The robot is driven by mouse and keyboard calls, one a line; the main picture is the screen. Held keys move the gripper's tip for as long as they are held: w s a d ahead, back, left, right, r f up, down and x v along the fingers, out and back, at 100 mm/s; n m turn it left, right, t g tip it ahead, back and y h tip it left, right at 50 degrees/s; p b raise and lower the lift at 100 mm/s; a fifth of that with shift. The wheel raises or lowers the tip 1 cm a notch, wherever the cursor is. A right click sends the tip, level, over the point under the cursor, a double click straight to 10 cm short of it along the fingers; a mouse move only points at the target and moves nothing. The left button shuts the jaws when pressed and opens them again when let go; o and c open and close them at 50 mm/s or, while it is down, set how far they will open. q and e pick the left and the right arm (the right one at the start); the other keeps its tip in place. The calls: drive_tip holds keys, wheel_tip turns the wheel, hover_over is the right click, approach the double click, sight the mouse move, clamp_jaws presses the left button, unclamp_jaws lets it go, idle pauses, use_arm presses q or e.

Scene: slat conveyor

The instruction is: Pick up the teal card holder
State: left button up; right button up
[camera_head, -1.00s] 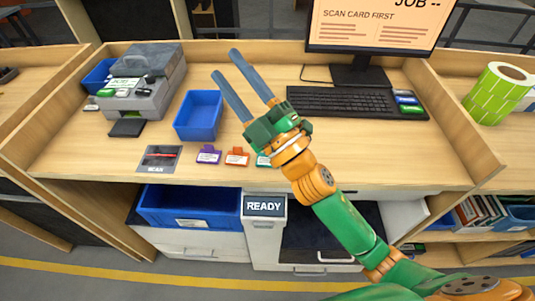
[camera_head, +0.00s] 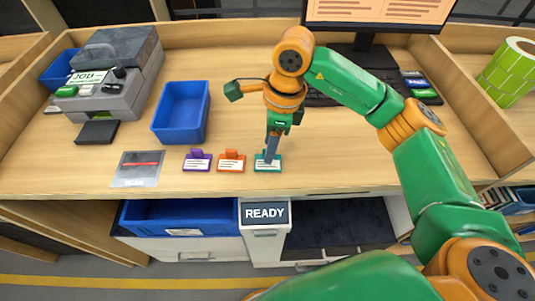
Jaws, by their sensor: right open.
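The teal card holder (camera_head: 261,168) stands on the desk near its front edge, at the right end of a row of three holders. It has a white label on its front. My right gripper (camera_head: 270,158) points down at it, with its blue-grey fingers at the holder's upper part and covering some of it. The jaws are open. I cannot tell whether the fingers touch the holder. My left gripper is not in view.
An orange holder (camera_head: 231,162) and a purple holder (camera_head: 197,161) stand close to the left. A scan pad (camera_head: 138,172) lies further left. A blue bin (camera_head: 181,113) stands behind them. A grey machine (camera_head: 112,95) is at the back left. The desk right of the teal holder is clear.

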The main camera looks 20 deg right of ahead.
drive_tip(key=shift+w+f, duration=0.15)
drive_tip(key=shift+f, duration=0.35)
drive_tip(key=shift+a+r, duration=0.1)
clamp_jaws()
